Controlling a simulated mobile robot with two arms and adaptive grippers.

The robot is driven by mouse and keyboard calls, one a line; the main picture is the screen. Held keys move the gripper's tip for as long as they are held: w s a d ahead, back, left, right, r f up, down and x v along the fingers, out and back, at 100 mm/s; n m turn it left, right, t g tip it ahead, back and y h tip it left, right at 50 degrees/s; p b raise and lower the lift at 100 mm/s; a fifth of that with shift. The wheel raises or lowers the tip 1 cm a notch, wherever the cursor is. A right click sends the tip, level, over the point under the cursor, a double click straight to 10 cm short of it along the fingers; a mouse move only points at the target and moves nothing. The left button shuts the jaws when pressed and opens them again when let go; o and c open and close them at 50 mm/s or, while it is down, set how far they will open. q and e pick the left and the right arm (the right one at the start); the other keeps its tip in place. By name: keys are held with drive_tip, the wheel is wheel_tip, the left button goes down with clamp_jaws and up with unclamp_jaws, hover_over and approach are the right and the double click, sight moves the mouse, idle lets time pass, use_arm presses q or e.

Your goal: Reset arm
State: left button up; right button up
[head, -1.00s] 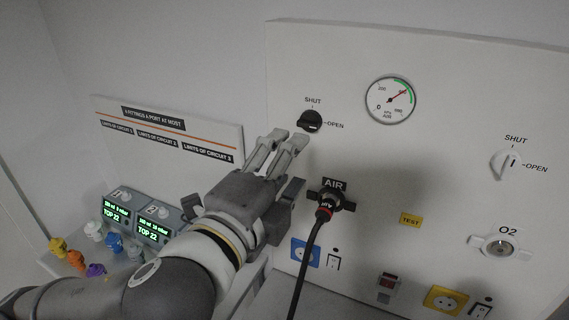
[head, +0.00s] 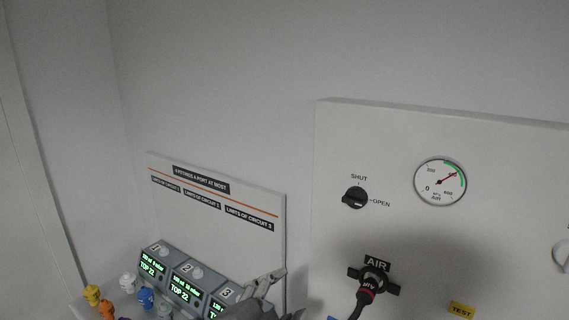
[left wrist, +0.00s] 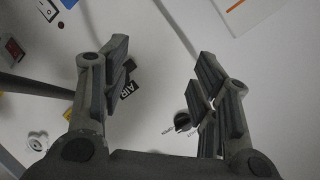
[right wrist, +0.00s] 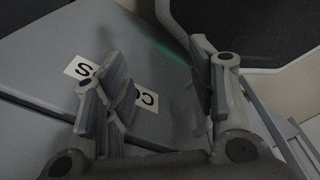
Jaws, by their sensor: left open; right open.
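My left gripper (head: 262,302) shows at the bottom of the head view, in front of the display boxes. In the left wrist view (left wrist: 160,85) its fingers are apart with nothing between them. The black AIR valve knob (head: 355,198) on the wall panel (head: 335,135) also shows beyond the fingers in the left wrist view (left wrist: 183,121), apart from them. My right gripper (right wrist: 160,95) is seen only in its wrist view, open and empty, over a grey surface with partly hidden white letter labels (right wrist: 82,70).
A hose plug (head: 368,285) sits in the AIR outlet under the gauge (head: 440,182). Numbered display boxes (head: 188,280) and several coloured fittings (head: 107,309) stand at the lower left, below a sign board (head: 215,205). The upper wall is clear.

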use_arm(q)
drive_tip(key=s+a+f+n+g+y, duration=0.1)
drive_tip(key=s+a+f+n+g, duration=0.1)
drive_tip(key=a+f+n, duration=0.3)
drive_tip(key=s+a+f+n+g+y, duration=0.1)
drive_tip(key=s+a+f, duration=0.15)
drive_tip(key=f, duration=0.55)
drive_tip(key=s+a+f+n+g+y, duration=0.2)
drive_tip(key=a+f, duration=0.1)
drive_tip(key=f, duration=0.3)
drive_tip(key=s+a+f+n+g+y, duration=0.1)
drive_tip(key=s+a+f+n+g, duration=0.15)
drive_tip(key=s+a+f, duration=0.35)
drive_tip(key=s+a+f+n+g+y, duration=0.1)
drive_tip(key=s+a+f+n+g, duration=0.15)
drive_tip(key=s+f, duration=0.4)
drive_tip(key=s+f+b, duration=0.1)
drive_tip(key=s+f, duration=0.1)
drive_tip(key=f, duration=1.2)
drive_tip(key=s+f, duration=0.2)
drive_tip(key=f, duration=1.2)
drive_tip(key=s+a+f+g, duration=0.1)
drive_tip(key=s+a+f, duration=0.1)
drive_tip(key=s+f, duration=0.5)
drive_tip(key=s+a+f+g+b, duration=0.1)
drive_tip(key=s+f, duration=0.7)
drive_tip(key=s, duration=0.1)
drive_tip(key=shift+a, duration=0.35)
drive_tip(key=shift+f, duration=0.1)
